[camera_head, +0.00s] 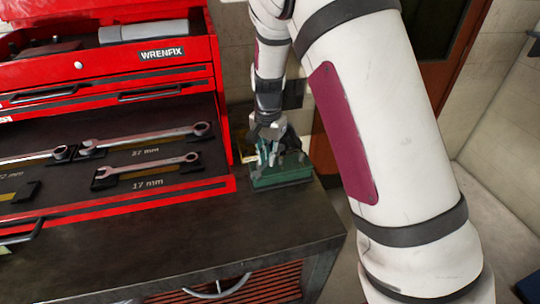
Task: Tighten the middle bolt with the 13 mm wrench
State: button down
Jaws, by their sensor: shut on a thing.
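My gripper (267,145) is at the end of the white arm, pointing down at a green block-shaped unit (282,177) on the right end of the dark bench top. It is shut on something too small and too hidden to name. Its fingers are right at the top of the green unit, and I cannot tell whether they touch it. No bolt can be made out there. No wrench marked 13 mm can be read in the red toolbox drawer (130,205). A black holder (20,193) at the drawer's left looks empty.
The drawer holds a 17 mm wrench (147,171), a larger wrench (150,138) behind it marked 27 mm, and part of another (35,158) at left. The toolbox wall (222,95) stands close left of my gripper. The bench top (200,240) is clear in front.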

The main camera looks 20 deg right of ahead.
jog(key=shift+f, duration=0.95)
jog(key=shift+s+d+f+n, duration=0.15)
jog(key=shift+d+n, duration=0.1)
jog(key=shift+n, duration=0.15)
jog(key=s+d+n+b, duration=0.1)
jog(key=d+n, duration=0.7)
jog(key=n, duration=0.5)
jog(key=shift+s+d+b, duration=0.15)
jog(key=shift+b, duration=0.15)
jog(key=shift+f, duration=0.85)
jog(key=shift+f, duration=0.3)
